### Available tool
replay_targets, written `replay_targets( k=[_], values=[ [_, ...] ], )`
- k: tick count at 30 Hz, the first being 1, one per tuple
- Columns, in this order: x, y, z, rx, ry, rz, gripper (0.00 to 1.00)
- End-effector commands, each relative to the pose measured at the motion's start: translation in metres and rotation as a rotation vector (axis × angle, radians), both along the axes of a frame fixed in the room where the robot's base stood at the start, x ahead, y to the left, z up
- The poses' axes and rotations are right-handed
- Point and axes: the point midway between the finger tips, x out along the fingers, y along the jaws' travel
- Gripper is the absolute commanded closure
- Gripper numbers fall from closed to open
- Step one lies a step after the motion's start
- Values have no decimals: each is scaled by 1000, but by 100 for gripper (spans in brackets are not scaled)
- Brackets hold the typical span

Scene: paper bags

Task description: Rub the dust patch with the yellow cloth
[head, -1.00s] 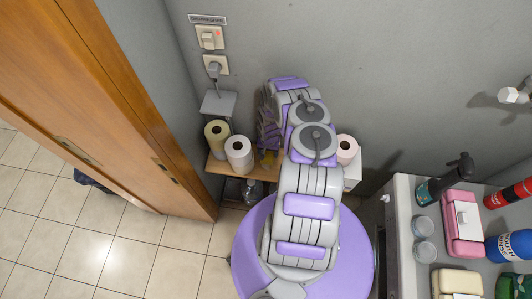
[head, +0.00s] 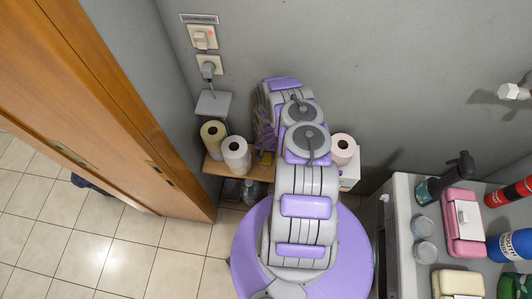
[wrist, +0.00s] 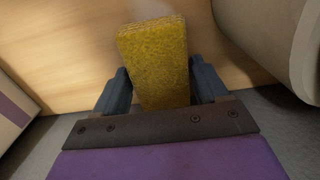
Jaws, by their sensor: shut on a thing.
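The yellow cloth (wrist: 155,60) is a thick, rough-textured yellow block in the wrist view. My gripper (wrist: 160,78) is shut on it, with a dark finger on each side. The cloth's far end is over or against the light wooden shelf; I cannot tell whether it touches. A faint greyish smudge (wrist: 168,9) shows on the wood just beyond the cloth's far end and may be the dust patch. In the head view my arm hides most of the gripper, and only a bit of yellow shows beside it, above the wooden shelf (head: 214,167).
Paper rolls (head: 236,155) stand on the shelf left of my arm, and another roll (head: 343,149) stands to its right. In the wrist view a large pale roll (wrist: 268,35) is close on the right. A counter (head: 402,207) with bottles is at the right, a wooden door (head: 110,90) at the left.

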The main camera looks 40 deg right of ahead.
Motion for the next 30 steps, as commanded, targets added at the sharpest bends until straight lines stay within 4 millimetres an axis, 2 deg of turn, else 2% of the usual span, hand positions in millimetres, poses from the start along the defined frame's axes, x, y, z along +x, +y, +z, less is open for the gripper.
replay_targets(
  k=[15, 30],
  values=[
    [-2, -1, -8, 6, 1, 3, 51],
    [-26, 32, -5, 3, 5, 5, 51]
  ],
)
